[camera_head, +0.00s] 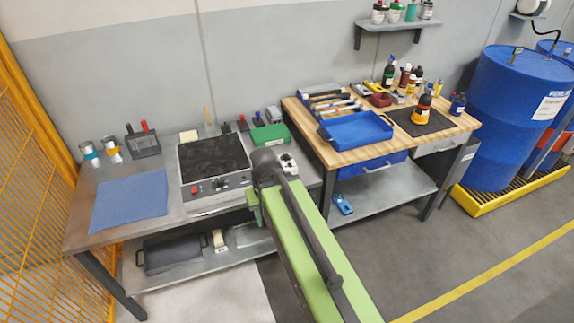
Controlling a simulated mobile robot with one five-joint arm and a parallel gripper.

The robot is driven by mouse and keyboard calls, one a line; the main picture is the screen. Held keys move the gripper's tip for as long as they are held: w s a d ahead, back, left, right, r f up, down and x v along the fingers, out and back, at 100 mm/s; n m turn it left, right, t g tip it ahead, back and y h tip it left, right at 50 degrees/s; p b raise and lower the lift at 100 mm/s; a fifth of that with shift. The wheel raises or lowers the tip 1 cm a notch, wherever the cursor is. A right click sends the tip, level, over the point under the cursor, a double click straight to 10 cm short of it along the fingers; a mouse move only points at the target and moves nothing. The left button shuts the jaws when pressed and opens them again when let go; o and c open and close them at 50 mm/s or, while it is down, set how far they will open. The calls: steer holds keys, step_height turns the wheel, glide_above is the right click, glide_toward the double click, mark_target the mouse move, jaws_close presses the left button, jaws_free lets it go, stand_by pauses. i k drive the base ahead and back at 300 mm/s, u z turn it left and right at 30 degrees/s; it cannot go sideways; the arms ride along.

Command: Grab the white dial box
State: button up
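A small white box with dark round marks (289,162), which looks like the white dial box, sits on the right end of the grey metal bench (180,170). Its left side is partly hidden behind the dark end of my green arm. My gripper (265,172) is at or just beside the box in the picture. Its fingers are hidden by the arm, so I cannot tell whether they touch the box or are open.
The wooden bench with a blue tray (357,131) is to the right. A yellow mesh fence (45,190) borders the left.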

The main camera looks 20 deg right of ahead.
mark_target(293, 170)
steer(key=u, duration=0.15)
steer(key=k, duration=0.55)
steer(key=z, duration=1.4)
steer(key=i, duration=1.2)
steer(key=u, duration=5.05)
steer(key=i, duration=0.15)
steer(key=z, duration=2.3)
steer(key=i, duration=0.9)
steer(key=u, duration=0.15)
